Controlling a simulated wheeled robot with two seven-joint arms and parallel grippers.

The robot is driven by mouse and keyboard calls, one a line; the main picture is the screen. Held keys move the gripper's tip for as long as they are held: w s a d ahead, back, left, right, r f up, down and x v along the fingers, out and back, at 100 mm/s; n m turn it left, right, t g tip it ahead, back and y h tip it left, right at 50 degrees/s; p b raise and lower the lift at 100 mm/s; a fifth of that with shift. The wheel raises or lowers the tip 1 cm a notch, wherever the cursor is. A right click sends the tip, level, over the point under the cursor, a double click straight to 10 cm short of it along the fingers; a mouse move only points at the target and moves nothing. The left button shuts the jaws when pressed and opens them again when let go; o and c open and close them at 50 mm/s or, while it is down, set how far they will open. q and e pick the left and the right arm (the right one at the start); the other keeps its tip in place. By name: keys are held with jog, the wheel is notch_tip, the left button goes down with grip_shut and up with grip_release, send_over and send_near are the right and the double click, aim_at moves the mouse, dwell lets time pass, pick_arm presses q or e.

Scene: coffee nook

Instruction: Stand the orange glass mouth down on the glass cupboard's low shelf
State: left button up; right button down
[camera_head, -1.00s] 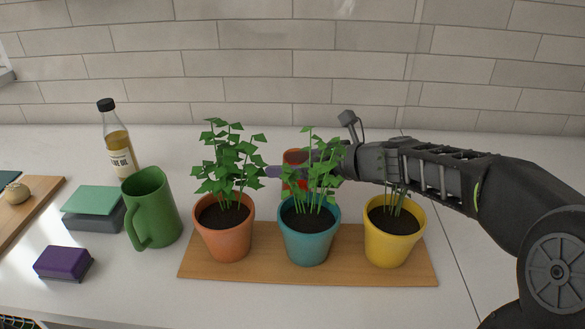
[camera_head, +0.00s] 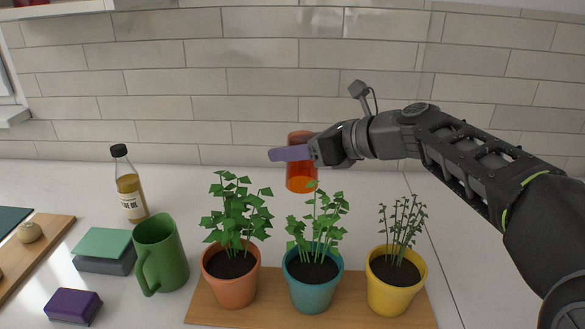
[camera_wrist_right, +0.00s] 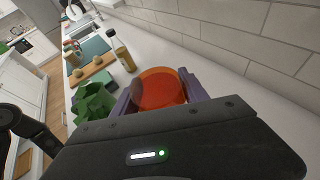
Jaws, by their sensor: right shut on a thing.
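The orange glass (camera_head: 299,182) is held in the air behind and above the potted plants in the head view. My right gripper (camera_head: 295,153) is shut on it, with purple fingers on its sides. The right wrist view also shows the orange glass (camera_wrist_right: 160,88) between the two fingers of the right gripper (camera_wrist_right: 163,95). It looks roughly upright; I cannot tell which end is its mouth. No cupboard shelf can be clearly made out. My left gripper is not in view.
Terracotta (camera_head: 231,280), teal (camera_head: 313,285) and yellow (camera_head: 394,285) plant pots stand on a wooden board (camera_head: 270,313) below the gripper. A green mug (camera_head: 162,255), a bottle (camera_head: 130,190) and a purple block (camera_head: 73,306) are to the left. The counter behind the pots is clear.

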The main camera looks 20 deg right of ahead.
jog(key=shift+r, duration=1.4)
